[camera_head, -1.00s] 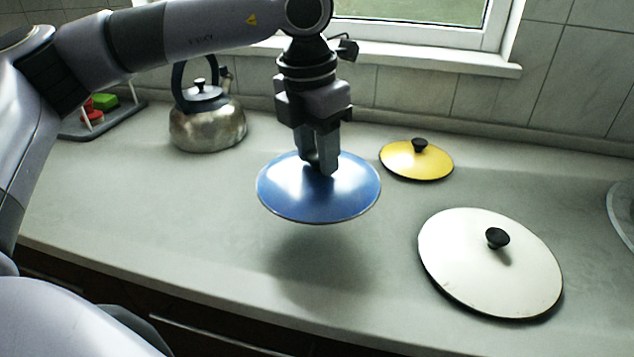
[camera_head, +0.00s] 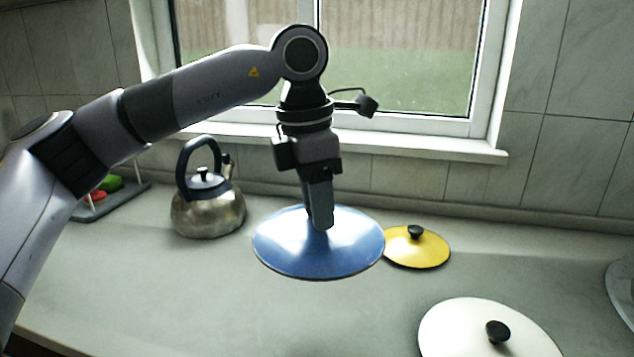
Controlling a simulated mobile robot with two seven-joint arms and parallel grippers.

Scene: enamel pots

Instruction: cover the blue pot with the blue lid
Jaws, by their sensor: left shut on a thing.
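The blue lid (camera_head: 285,252) is a wide, shallow disc, held nearly level above the counter. My left gripper (camera_head: 321,222) points down and is shut at the lid's centre; its fingers hide the knob. The left arm comes in from the left in front of the window. No blue pot shows in this view. My right gripper is not in view.
A yellow lid (camera_head: 418,250) lies on the counter (camera_head: 230,310) just right of the blue lid. A white lid (camera_head: 460,330) lies at the front right. A steel kettle (camera_head: 208,213) stands at the back left. A grey rack (camera_head: 112,200) with coloured items is at the far left.

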